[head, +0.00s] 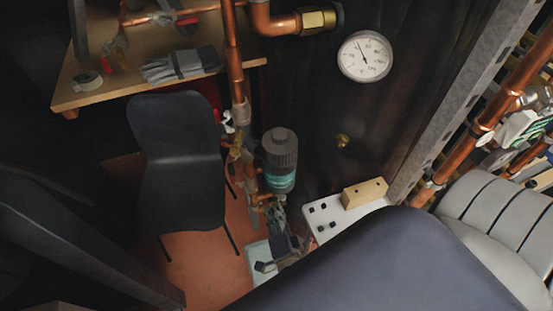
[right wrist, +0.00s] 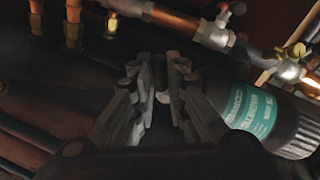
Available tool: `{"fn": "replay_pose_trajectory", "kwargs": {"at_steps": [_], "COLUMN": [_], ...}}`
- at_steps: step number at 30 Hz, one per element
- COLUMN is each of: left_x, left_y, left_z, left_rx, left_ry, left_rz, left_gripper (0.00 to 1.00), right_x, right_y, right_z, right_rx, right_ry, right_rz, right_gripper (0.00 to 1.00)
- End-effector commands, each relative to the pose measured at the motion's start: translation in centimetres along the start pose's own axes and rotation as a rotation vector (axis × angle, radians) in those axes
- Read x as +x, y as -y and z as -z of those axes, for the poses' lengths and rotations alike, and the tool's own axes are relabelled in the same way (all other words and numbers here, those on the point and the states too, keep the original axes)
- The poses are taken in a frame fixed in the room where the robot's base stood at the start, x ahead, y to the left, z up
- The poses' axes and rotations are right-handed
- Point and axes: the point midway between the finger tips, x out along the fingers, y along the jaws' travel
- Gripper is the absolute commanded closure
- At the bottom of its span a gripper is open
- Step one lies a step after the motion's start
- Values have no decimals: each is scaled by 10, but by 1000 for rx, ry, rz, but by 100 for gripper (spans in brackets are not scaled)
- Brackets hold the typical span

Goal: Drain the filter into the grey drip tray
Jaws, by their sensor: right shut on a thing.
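The filter (head: 280,160) is a dark grey canister with a teal label band, upright on the copper pipework in the middle of the head view. In the right wrist view the filter (right wrist: 250,115) lies to the right of the fingers. My right gripper (head: 279,212) is just below the filter's lower end. Its fingers (right wrist: 168,92) are closed around a small grey part at the filter's bottom, mostly hidden between them. A pale grey tray (head: 256,262), apparently the drip tray, is on the floor below, partly hidden by my gripper. My left gripper is not in view.
A black chair (head: 180,150) stands left of the filter. A wooden bench (head: 90,95) holds gloves (head: 180,66) and tape. A white board with a wooden block (head: 365,192) is at right. Copper pipes (head: 234,60) run close above; a round gauge (head: 364,57) is behind.

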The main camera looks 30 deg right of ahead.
Motion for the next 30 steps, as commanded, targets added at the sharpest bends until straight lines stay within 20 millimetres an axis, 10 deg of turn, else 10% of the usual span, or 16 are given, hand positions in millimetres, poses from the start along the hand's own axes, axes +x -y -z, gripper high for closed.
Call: {"fn": "replay_pose_trajectory", "kwargs": {"at_steps": [30], "left_x": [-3], "left_y": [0], "left_z": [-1], "left_rx": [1], "left_ry": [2], "left_rz": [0], "left_gripper": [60], "right_x": [-3], "right_y": [15], "right_z": [5], "right_rx": [399], "right_ry": [77], "right_rz": [-9], "right_gripper": [100]}}
